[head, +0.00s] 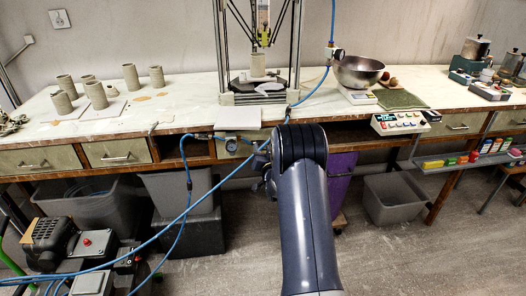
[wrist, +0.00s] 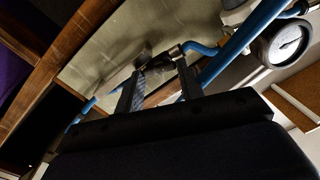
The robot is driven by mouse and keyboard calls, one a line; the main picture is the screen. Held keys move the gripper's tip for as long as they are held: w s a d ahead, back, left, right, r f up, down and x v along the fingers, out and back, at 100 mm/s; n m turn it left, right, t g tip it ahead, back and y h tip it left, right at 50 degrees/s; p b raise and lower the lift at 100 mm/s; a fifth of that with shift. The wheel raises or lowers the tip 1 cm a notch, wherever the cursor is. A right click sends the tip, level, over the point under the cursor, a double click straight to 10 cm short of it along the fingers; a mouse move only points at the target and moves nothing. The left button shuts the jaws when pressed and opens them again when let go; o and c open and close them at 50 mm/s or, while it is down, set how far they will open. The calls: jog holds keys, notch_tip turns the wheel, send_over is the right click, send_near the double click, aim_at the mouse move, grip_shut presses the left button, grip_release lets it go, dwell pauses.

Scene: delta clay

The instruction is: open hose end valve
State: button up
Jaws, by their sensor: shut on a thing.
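A blue hose (wrist: 203,49) runs from beside this part toward the upper right. The valve's lever and its angle are too dark and small to make out.
The workbench (head: 190,112) holds clay cups, a printer frame and a steel bowl (head: 358,71). Grey bins (head: 392,199) stand below. Blue hoses cross at left.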

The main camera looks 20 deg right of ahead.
jog(key=c, duration=0.4)
jog(key=shift+o, duration=0.2)
jog(key=shift+f+b, duration=0.15)
jog(key=shift+b, duration=0.4)
jog(key=shift+a+f+n+b, duration=0.1)
jog(key=shift+n+b, duration=0.4)
jog(key=shift+b, duration=0.7)
jog(key=n+b, duration=0.1)
jog(key=b, duration=0.2)
jog(key=shift+h+b, duration=0.3)
jog(key=shift+r+n, duration=0.2)
jog(key=shift+n, duration=0.1)
jog(key=shift+r, duration=0.1)
